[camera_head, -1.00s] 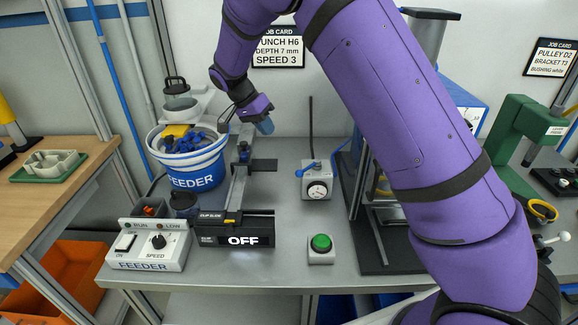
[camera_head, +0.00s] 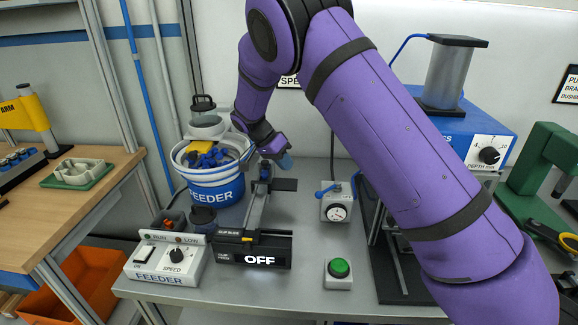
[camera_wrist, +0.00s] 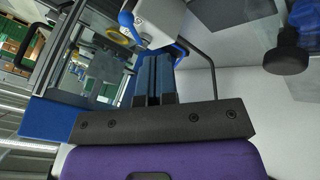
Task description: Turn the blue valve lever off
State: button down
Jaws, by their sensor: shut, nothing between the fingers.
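The blue valve lever (camera_head: 328,190) sits on top of a small light grey box with a round gauge (camera_head: 338,213), on the bench right of the slide rail. The lever points left in the head view. In the wrist view, the pale box (camera_wrist: 160,20) is at the top, with the blue lever (camera_wrist: 127,18) at its left side. My gripper (camera_head: 285,161) is above the bench, left of and behind the lever, apart from it. In the wrist view, its blue fingers (camera_wrist: 152,72) are together and empty, pointing toward the box.
The feeder bowl (camera_head: 217,190) stands left of my gripper. The slide rail with an "OFF" display (camera_head: 262,260) lies between feeder and valve box. A green button (camera_head: 340,268) is in front of the box. A press with a blue head (camera_head: 490,135) stands right.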

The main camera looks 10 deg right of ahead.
aim_at(328, 190)
jog(key=s+d+f, duration=0.4)
jog(key=d+f, duration=0.2)
jog(key=f, duration=0.1)
jog(key=shift+d, duration=0.3)
jog(key=shift+s, duration=0.1)
